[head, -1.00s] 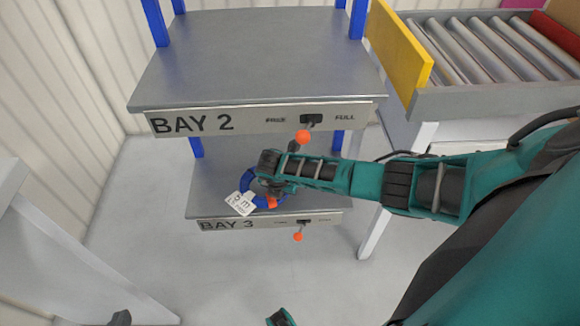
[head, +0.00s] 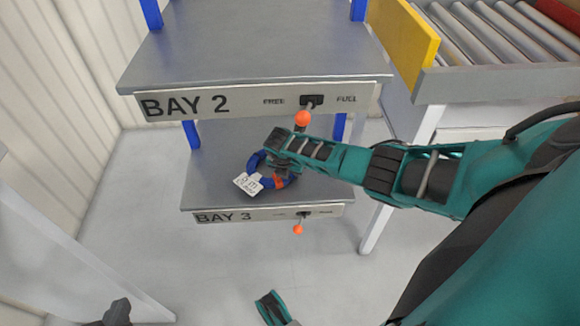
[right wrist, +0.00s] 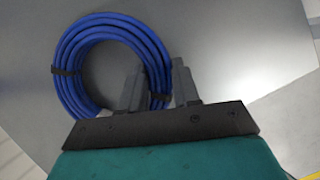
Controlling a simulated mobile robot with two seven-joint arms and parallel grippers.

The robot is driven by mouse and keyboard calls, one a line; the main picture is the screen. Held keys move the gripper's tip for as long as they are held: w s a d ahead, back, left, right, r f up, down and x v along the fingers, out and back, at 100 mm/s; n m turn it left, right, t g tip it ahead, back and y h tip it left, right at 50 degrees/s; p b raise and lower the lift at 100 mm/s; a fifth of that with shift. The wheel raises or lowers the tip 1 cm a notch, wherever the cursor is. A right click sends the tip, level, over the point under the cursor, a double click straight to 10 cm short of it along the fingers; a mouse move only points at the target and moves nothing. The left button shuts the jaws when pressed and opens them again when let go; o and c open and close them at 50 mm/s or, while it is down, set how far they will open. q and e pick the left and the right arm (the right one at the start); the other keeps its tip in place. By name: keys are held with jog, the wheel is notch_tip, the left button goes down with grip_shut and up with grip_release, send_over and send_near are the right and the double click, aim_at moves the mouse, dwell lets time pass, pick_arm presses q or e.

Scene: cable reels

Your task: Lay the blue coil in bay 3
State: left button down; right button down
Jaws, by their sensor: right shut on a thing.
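The blue coil (head: 256,163) is at the bay 3 shelf (head: 215,195), near its middle, with a white tag and an orange piece on its front side. I cannot tell whether it touches the shelf. My right gripper (head: 283,168) is over the coil's back right part; its fingers are largely hidden there. In the right wrist view, the right gripper (right wrist: 160,82) is shut on one side of the blue coil (right wrist: 68,50), which has dark ties. Parts of my left gripper (head: 271,307) show at the bottom edge of the head view; its fingers are unclear.
The bay 2 shelf (head: 240,55) overhangs bay 3. Orange-knobbed levers hang on the bay 2 front (head: 302,118) and bay 3 front (head: 298,229). Blue posts (head: 191,135) stand at the sides. A roller conveyor (head: 490,45) with a yellow plate (head: 405,40) is at right.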

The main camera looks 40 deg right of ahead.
pick_arm(q)
jog(key=shift+w+r, duration=0.1)
pick_arm(e)
jog(key=shift+w, duration=0.1)
jog(key=c, duration=1.1)
grip_release()
jog(key=shift+c, duration=0.2)
jog(key=o, duration=0.3)
jog(key=shift+o, duration=0.2)
jog(key=shift+r, duration=0.1)
jog(key=p+v, duration=0.4)
jog(key=v, duration=0.2)
jog(key=shift+d, duration=0.1)
pick_arm(q)
jog(key=shift+s+a+r+y+p, duration=0.2)
jog(key=shift+s+a+r+p, duration=0.05)
jog(key=shift+a+r+p, duration=0.3)
jog(key=shift+s+a+r+y+p, duration=0.25)
jog(key=shift+a+r+p, duration=0.15)
jog(key=shift+r, duration=0.25)
pick_arm(e)
jog(key=s+a+f, duration=0.1)
jog(key=s+a, duration=0.6)
jog(key=a, duration=0.2)
jog(key=shift+s+a, duration=0.2)
jog(key=shift+a, duration=0.1)
